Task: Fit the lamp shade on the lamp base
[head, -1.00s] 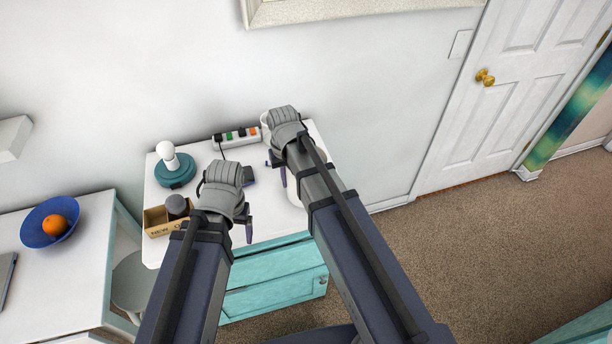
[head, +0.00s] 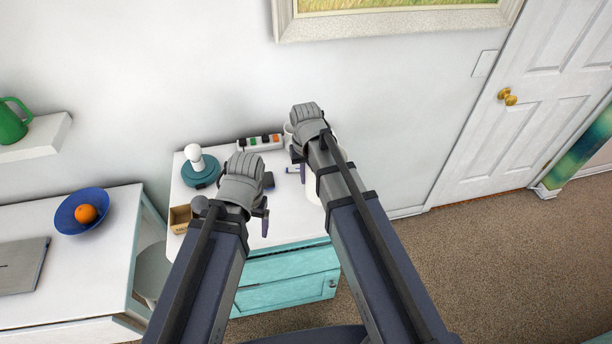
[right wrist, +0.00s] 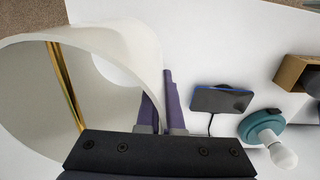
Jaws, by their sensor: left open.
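The lamp base (head: 200,178) is a teal disc with a white bulb standing upright, at the left back of the white table. It also shows at the right of the right wrist view (right wrist: 258,124). The white lamp shade (right wrist: 140,42) is a hollow cylinder filling the left of the right wrist view; my right arm mostly hides it in the head view (head: 311,191). My right gripper (right wrist: 160,90) has its fingers either side of the shade's wall, close together, and looks shut on it. My left gripper (head: 265,198) is open and empty over the table, right of the lamp base.
A small cardboard box (head: 180,219) sits in front of the lamp base. A power strip (head: 260,142) lies along the wall. A dark phone-like device with a cable (right wrist: 222,100) lies between shade and base. A blue bowl (head: 72,222) is on the left desk.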

